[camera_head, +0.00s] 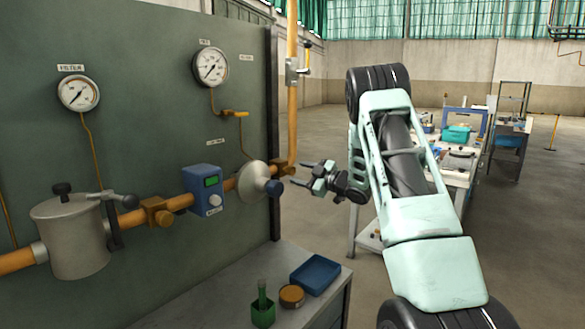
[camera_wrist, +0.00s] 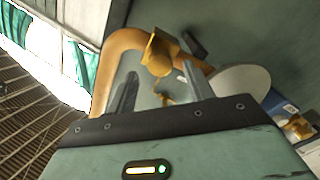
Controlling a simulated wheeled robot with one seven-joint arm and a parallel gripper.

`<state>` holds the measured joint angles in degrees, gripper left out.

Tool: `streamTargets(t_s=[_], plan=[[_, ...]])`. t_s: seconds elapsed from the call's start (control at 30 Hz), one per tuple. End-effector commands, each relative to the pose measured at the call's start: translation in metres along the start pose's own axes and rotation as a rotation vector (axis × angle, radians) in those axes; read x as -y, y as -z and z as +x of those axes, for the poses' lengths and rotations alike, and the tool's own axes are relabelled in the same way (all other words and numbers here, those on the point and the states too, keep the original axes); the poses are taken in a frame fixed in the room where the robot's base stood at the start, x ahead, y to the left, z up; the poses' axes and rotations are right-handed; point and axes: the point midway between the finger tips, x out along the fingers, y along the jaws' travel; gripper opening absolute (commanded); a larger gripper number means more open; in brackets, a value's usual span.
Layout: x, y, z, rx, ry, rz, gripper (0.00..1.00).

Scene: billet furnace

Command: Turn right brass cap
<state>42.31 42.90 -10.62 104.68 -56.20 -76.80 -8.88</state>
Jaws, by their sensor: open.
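A brass fitting (camera_wrist: 157,52) with a block-like head sits at the bend of the orange pipe in the wrist view, between and just beyond the fingertips. Another brass fitting (camera_head: 157,212) sits farther left on the pipe, and brass also shows at the right edge of the wrist view (camera_wrist: 297,127). My gripper (camera_head: 299,174) is open and empty, just right of the disc, fingers toward the panel; its fingers also show in the wrist view (camera_wrist: 160,72).
A blue box (camera_head: 203,187) and a metal canister (camera_head: 72,238) sit along the pipe. Two gauges hang on the green panel (camera_head: 140,110). Below, a bench holds a blue tray (camera_head: 315,274), a brown round tin (camera_head: 291,295) and a green holder (camera_head: 263,315).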

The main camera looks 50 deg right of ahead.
Motion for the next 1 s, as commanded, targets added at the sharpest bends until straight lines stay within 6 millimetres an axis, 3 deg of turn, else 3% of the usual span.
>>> streamTargets(t_s=[0.23,0.63,0.67,0.8,1.0], plan=[[0.000,0.001,0.034,-0.001,0.001,0.000,0.52],[0.000,0.000,0.042,0.001,-0.001,0.001,0.52],[0.000,0.000,0.042,0.001,-0.001,0.001,0.47],[0.000,0.000,0.041,0.001,0.000,0.000,0.08],[0.000,0.000,0.041,0.000,0.000,0.004,0.07]])
